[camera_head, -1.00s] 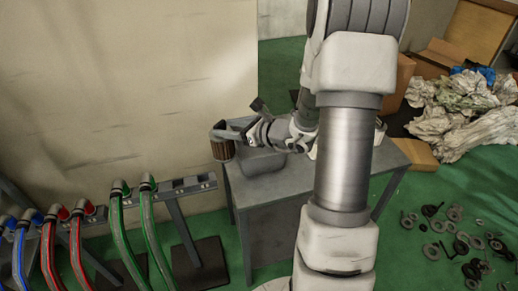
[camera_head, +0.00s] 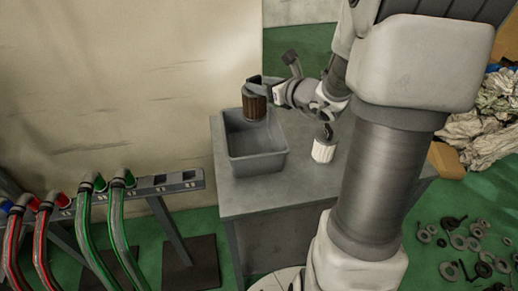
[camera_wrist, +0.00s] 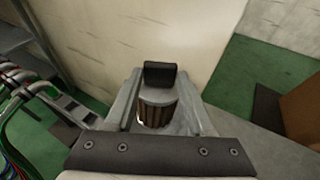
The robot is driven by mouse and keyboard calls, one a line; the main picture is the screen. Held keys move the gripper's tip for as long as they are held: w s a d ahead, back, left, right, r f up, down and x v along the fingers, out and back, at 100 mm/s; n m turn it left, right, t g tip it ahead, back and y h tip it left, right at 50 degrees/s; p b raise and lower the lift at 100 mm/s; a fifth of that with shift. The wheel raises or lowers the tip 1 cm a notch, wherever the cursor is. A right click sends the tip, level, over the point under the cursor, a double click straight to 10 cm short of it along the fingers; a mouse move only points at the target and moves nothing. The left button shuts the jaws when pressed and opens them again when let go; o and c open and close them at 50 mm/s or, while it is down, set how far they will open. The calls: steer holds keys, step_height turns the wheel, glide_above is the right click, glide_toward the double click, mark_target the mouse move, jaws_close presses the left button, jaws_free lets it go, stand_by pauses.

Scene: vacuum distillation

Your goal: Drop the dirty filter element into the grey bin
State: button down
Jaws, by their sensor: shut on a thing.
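The dirty filter element (camera_head: 255,102) is a brown pleated cylinder with a dark cap. My gripper (camera_head: 254,84) is shut on its top and holds it upright over the grey bin (camera_head: 262,163), near the bin's back part. The filter also shows between my fingers in the wrist view (camera_wrist: 156,110). The grey bin is an open rectangular tub on the grey table. The inside that I can see looks empty; part of it is hidden behind the filter.
A clean white filter element (camera_head: 323,150) with a dark top stands on the grey table (camera_head: 300,186), right of the bin. A rack with green and red hoses (camera_head: 118,218) stands at the left. A beige wall (camera_head: 140,90) rises behind. Loose rings and parts lie on the floor at the right.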

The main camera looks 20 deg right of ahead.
mark_target(262, 109)
steer(key=shift+d+f+b, duration=0.1)
steer(key=shift+f+b, duration=2.75)
steer(key=shift+f, duration=1.2)
steer(key=shift+c, duration=0.9)
jaws_free()
steer(key=p+v, duration=0.2)
steer(key=v, duration=1.5)
steer(key=shift+s, duration=0.15)
steer(key=shift+r, duration=0.15)
